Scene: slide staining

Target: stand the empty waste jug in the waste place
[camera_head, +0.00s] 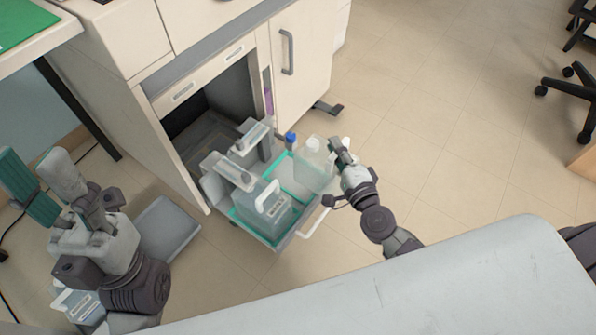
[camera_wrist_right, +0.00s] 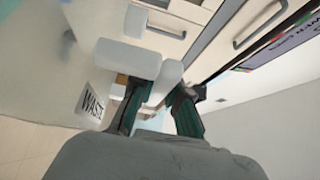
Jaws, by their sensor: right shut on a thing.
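The empty waste jug (camera_head: 313,172) is a translucent white jug at the right end of the pulled-out drawer. It looks upright; whether it touches the drawer floor I cannot tell. My right gripper (camera_head: 338,153) is shut on its handle. In the right wrist view the jug (camera_wrist_right: 75,70) shows its WASTE label, and the gripper's fingers (camera_wrist_right: 160,112) close on the white handle. The drawer (camera_head: 303,222) has a teal-edged tray with a pale bare area (camera_head: 288,180) beside the jug. My left gripper (camera_head: 38,172) is open and empty at far left.
Other jugs (camera_head: 265,210) with white handles fill the drawer's left part. A blue-capped bottle (camera_head: 290,140) stands at its back right.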

